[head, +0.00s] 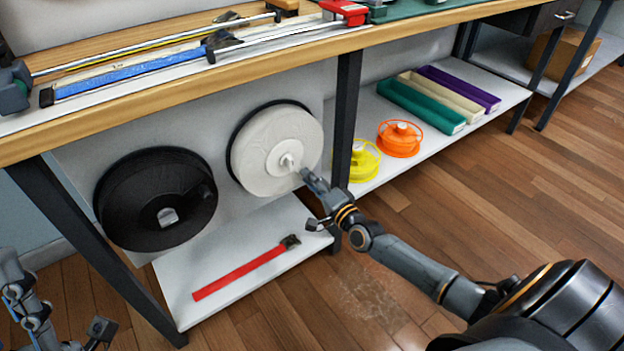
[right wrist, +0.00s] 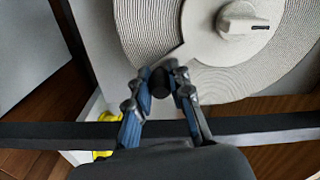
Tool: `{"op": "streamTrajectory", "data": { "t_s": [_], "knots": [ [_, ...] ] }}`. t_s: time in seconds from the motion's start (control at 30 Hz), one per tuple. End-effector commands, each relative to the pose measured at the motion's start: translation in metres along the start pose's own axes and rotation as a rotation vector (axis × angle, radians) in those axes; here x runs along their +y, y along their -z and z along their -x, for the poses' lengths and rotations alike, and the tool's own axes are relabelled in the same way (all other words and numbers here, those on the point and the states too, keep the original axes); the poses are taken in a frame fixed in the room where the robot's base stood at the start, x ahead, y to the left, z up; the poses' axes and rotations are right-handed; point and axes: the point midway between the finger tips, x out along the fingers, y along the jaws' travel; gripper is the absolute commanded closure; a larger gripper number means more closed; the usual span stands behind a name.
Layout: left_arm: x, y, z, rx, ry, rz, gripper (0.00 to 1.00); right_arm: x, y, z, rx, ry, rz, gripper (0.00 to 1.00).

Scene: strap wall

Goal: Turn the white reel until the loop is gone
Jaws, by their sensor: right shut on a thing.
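The white reel (head: 262,135) is mounted upright on the grey panel under the bench, with a pale hub in its middle. It also shows in the right wrist view (right wrist: 150,28), with its hub knob (right wrist: 238,18) at the top. My right gripper (head: 308,176) is at the lower right of the hub. In the right wrist view its fingers (right wrist: 163,82) are shut on a small dark grip (right wrist: 160,80) in front of the reel's face. My left gripper (head: 100,330) is low at the left edge, away from the reel; its jaws are unclear. I cannot make out a loop.
A black reel (head: 155,200) hangs left of the white one. A red strap (head: 240,272) with a dark buckle lies on the lower shelf. Yellow (head: 362,163) and orange (head: 399,139) spools stand right of the black bench leg (head: 346,115). A blue strap (head: 130,75) lies on the bench top.

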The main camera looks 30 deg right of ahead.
Motion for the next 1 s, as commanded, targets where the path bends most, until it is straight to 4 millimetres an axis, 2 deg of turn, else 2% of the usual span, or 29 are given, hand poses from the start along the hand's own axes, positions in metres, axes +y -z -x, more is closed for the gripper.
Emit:
{"op": "streamTrajectory", "data": {
  "t_s": [0.3,0.33,0.43,0.77,0.87,1.0],
  "knots": [
    [0.0,0.0,0.0,0.001,0.0,0.0,0.66,0.001,0.0,0.0,0.0,-0.002,-0.001,1.0],
    [0.0,0.0,0.0,0.001,0.0,0.0,0.66,0.001,0.0,0.0,0.0,-0.002,-0.001,0.78],
    [0.0,0.0,0.0,0.001,0.0,0.0,0.66,0.001,0.0,0.0,0.0,-0.002,0.0,0.58],
    [0.0,-0.001,0.0,-0.002,0.001,0.002,0.66,0.0,0.0,0.001,0.0,-0.001,0.0,0.57],
    [0.0,-0.001,0.0,-0.002,0.001,0.001,0.66,0.001,-0.001,0.007,-0.001,-0.001,0.0,0.57],
    [0.0,0.0,0.0,-0.001,0.001,0.001,0.66,0.002,-0.001,0.026,-0.001,-0.003,0.0,0.57]
  ]
}}
